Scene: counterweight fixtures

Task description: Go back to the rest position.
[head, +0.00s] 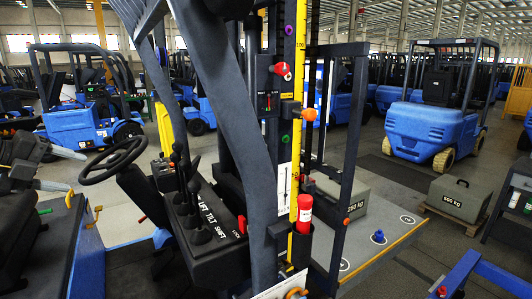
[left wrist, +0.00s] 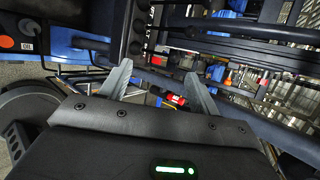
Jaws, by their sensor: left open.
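My left gripper (head: 78,171) is at the left edge of the head view, beside the black steering wheel (head: 113,160) of a forklift. Its two pale grey fingers stand apart with nothing between them. In the left wrist view the same open gripper (left wrist: 158,78) shows its fingers spread, with forklift parts beyond them. A small red object (left wrist: 176,99) shows past the fingers, too small to name surely. My right gripper is not in view.
A black lever console (head: 205,225) marked LIFT, TILT, SHIFT stands right of the steering wheel. A dark post and a yellow scale (head: 298,130) rise mid-view. A red cylinder (head: 304,213) stands by it. A grey 500 kg block (head: 459,198) sits on a pallet at right.

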